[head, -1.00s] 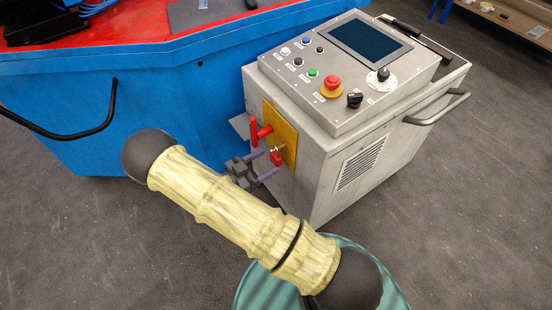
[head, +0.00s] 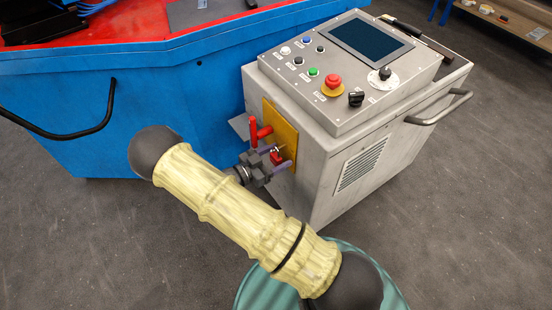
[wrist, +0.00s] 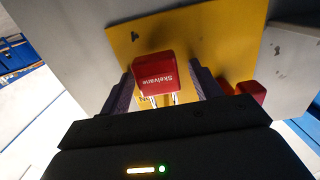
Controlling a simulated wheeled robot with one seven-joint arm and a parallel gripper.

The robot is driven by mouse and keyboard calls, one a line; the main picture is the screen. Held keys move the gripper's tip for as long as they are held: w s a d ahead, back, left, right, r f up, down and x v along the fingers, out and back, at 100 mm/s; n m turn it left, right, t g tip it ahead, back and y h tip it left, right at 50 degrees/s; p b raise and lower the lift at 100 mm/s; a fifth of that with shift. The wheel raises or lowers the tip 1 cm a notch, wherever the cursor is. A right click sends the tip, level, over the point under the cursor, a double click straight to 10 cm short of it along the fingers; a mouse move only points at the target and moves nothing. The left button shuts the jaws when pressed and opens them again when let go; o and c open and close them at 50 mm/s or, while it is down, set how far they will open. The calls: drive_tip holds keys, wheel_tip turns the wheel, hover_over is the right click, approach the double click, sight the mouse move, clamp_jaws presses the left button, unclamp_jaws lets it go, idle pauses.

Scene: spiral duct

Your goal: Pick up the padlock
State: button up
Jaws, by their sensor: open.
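The red padlock (wrist: 155,73) hangs by its metal shackle in front of the yellow plate (wrist: 215,35) in the wrist view, with lettering on its body. In the head view only a small part of the padlock (head: 277,157) shows. My gripper (wrist: 160,78) is open, with one finger on either side of the padlock and visible space beside its body. In the head view my gripper (head: 277,158) is at the plate on the cabinet's side. Whether the fingers touch the padlock cannot be told.
A red handle (head: 256,132) sticks out of the plate close beside my gripper. The grey control cabinet (head: 330,150) carries a screen, buttons and a side handle (head: 440,108). A blue bench (head: 170,90) stands at left. Open floor (head: 470,220) lies at right.

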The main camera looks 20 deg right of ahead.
drive_tip(key=c, duration=1.1)
drive_tip(key=shift+r, duration=0.1)
drive_tip(key=shift+r, duration=0.3)
drive_tip(key=f+p+v, duration=0.1)
drive_tip(key=p+v, duration=0.2)
drive_tip(key=v, duration=1.5)
drive_tip(key=shift+r, duration=0.4)
drive_tip(key=shift+r+p, duration=0.1)
drive_tip(key=shift+p, duration=0.25)
drive_tip(key=shift+r+p, duration=0.5)
drive_tip(key=shift+r, duration=0.05)
drive_tip(key=shift+a, duration=0.1)
